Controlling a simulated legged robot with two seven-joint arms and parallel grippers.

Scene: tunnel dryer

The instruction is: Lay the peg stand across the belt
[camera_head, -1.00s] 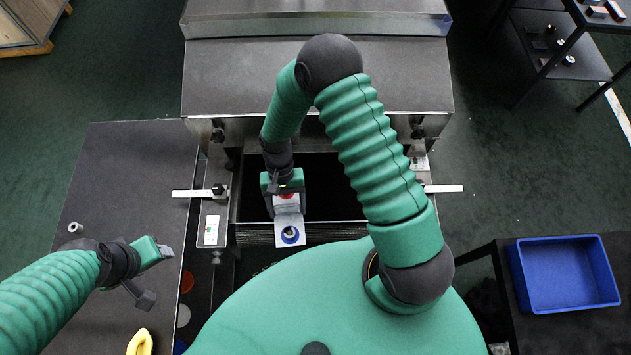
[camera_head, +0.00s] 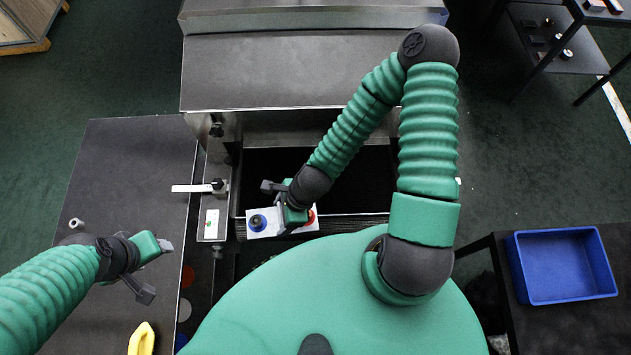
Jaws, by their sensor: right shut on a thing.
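The peg stand (camera_head: 268,232) is a pale plate with a blue peg at its left end and a red peg at its right end. It lies crosswise, left to right, at the near edge of the dark belt (camera_head: 262,170). My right gripper (camera_head: 292,217) is shut on the peg stand between the two pegs and hides its middle. I cannot tell whether the stand touches the belt. My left gripper (camera_head: 155,270) is over the grey side table on the left, away from the stand.
The metal dryer hood (camera_head: 300,70) stands beyond the belt. The grey table (camera_head: 120,180) on the left holds a small metal cylinder (camera_head: 76,224) and a yellow object (camera_head: 142,338). A blue bin (camera_head: 562,266) stands on a dark table at the right.

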